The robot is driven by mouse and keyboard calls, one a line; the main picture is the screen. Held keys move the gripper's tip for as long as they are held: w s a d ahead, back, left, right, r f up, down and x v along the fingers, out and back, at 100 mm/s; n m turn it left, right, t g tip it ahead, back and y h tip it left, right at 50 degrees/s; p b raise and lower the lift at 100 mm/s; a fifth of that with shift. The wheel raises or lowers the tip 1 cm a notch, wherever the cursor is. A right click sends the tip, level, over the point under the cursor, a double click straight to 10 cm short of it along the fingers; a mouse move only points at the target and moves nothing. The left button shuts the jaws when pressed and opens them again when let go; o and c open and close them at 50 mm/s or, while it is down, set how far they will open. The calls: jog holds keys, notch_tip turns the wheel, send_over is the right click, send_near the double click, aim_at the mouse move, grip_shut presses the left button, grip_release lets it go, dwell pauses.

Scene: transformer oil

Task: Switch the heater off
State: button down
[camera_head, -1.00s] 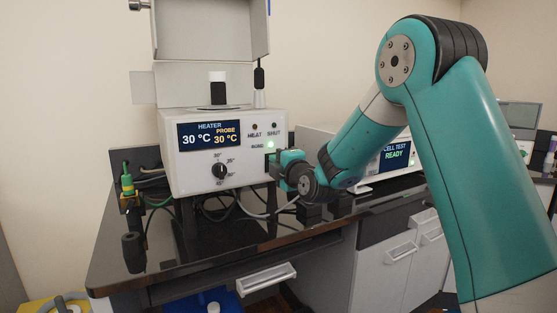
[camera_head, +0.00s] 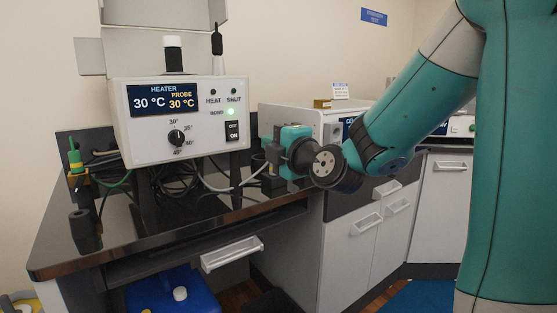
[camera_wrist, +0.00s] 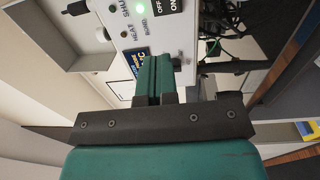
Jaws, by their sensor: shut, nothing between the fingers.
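The heater (camera_head: 205,150) is a white box on the black bench, its display (camera_head: 165,98) reading 30 °C and probe 30 °C. Its dark OFF/ON rocker switch (camera_head: 233,131) is at the right of the front panel, under a lit green lamp (camera_head: 231,111). Which way the rocker is tipped is too small to tell. The HEAT and SHUT lamps look dark. My gripper (camera_head: 270,150) is shut and empty, to the right of the switch and apart from it. In the wrist view the shut fingers (camera_wrist: 153,68) point toward the panel, with the switch (camera_wrist: 169,5) at the top edge.
A black dial (camera_head: 177,138) sits left of the switch. Cables (camera_head: 215,183) hang below the heater. Another white instrument (camera_head: 290,120) stands behind my gripper. A drawer handle (camera_head: 232,254) juts from the bench front, and a blue container (camera_head: 175,292) stands beneath.

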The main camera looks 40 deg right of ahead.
jog(key=shift+s+b, duration=0.35)
jog(key=shift+s, duration=0.9)
jog(key=s+a+f+m+g+y, duration=0.2)
jog(key=s+a+f+g+y, duration=0.15)
jog(key=a, duration=0.35)
jog(key=s+a+f+m+g+y, duration=0.25)
jog(key=a+f+g, duration=0.2)
jog(key=a, duration=0.35)
jog(key=s+a+f+m+g+h, duration=0.1)
jog(key=s+a+f+m+g, duration=0.15)
jog(key=s+g, duration=0.4)
jog(key=s+a+f+m+g+h, duration=0.1)
jog(key=s+a+f+m+g, duration=0.2)
jog(key=s, duration=0.6)
notch_tip(320, 180, up, 14)
jog(key=s+d+m+g+p, duration=0.1)
jog(key=p, duration=1.3)
jog(key=shift+d, duration=0.15)
